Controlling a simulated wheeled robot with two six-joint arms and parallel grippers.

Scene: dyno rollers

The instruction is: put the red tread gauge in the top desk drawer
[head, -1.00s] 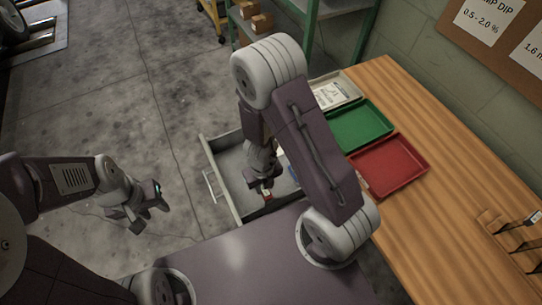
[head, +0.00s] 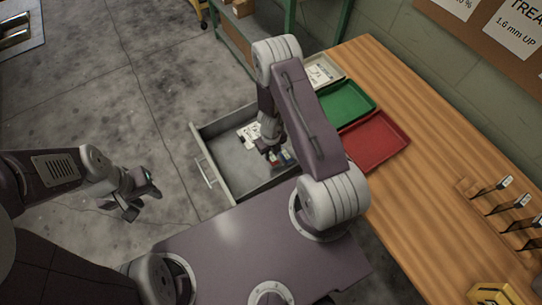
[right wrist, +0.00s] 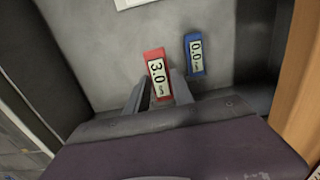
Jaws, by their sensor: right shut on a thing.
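The red tread gauge (right wrist: 153,62), labelled 3.0 mm, is between the fingertips of my right gripper (right wrist: 160,92), which is shut on it. In the head view my right gripper (head: 271,154) is inside the outline of the open desk drawer (head: 232,164). I cannot tell whether the gauge touches the drawer floor. A blue gauge (right wrist: 195,55), labelled 0.0 mm, lies in the drawer to the right of the red one in the wrist view. My left gripper (head: 135,195) is over the floor, left of the drawer, with no object visible in it; its finger gap is unclear.
A white card (head: 248,134) lies in the drawer's far part. Red (head: 374,142), green (head: 345,112) and pale trays (head: 322,72) stand on the wooden desk (head: 420,145). A wooden rack (head: 500,210) stands at right. The drawer's left part is bare.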

